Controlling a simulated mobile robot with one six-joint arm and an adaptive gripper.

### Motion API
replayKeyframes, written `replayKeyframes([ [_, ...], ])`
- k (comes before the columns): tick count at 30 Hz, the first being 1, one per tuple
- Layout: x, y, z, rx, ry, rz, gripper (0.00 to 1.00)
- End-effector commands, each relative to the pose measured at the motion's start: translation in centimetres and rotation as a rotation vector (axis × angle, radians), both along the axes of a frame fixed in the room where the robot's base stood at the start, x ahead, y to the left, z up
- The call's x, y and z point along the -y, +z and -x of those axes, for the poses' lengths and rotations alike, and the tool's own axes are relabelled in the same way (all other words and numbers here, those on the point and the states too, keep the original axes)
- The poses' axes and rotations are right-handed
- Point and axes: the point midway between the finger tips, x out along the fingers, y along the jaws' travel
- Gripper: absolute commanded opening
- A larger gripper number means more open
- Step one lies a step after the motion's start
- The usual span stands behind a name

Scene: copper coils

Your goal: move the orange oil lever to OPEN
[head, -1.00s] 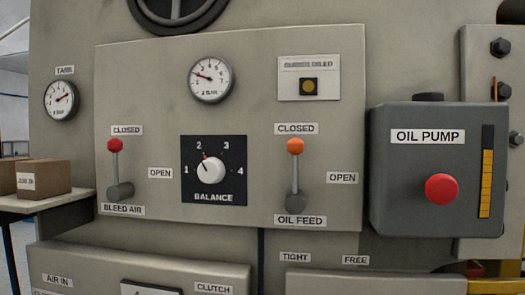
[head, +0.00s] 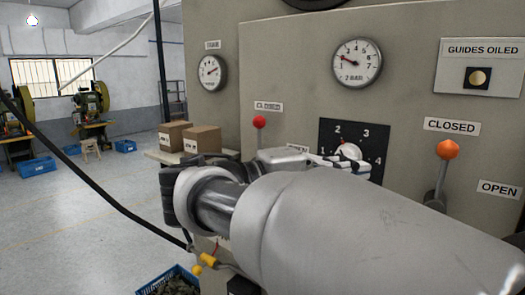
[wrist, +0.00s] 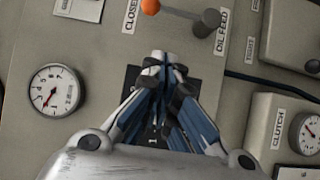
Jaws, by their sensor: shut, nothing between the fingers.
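The orange-knobbed oil lever (head: 448,150) stands upright on the panel at the right of the head view, its knob just below the CLOSED label (head: 451,126). The OPEN label (head: 498,189) is to its lower right. In the wrist view the lever's orange knob (wrist: 150,6) is at the top edge, beside CLOSED, with its grey pivot (wrist: 207,20) beside OIL FEED. My gripper (wrist: 160,58) is shut and empty, in front of the balance dial and apart from the lever.
The red-knobbed lever (head: 259,122) and the balance dial (head: 348,150) are left of the orange lever, partly behind my arm. Gauges (head: 357,63) sit above. Cardboard boxes (head: 203,139) stand on a side table. The panel around the orange lever looks clear.

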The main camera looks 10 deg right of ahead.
Motion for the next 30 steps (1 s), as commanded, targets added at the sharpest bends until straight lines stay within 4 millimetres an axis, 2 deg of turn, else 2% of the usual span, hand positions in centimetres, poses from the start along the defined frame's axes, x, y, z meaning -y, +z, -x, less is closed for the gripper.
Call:
replayKeyframes([
  [5, 1.4, 0.1, -0.1, 0.000, -0.003, -0.001, 0.00],
  [18, 10.3, 0.1, -1.0, -0.002, -0.006, -0.001, 0.00],
  [24, 12.3, 0.1, 0.8, -0.001, -0.002, -0.002, 0.00],
  [30, 13.1, 0.0, 1.3, -0.001, 0.001, -0.002, 0.00],
])
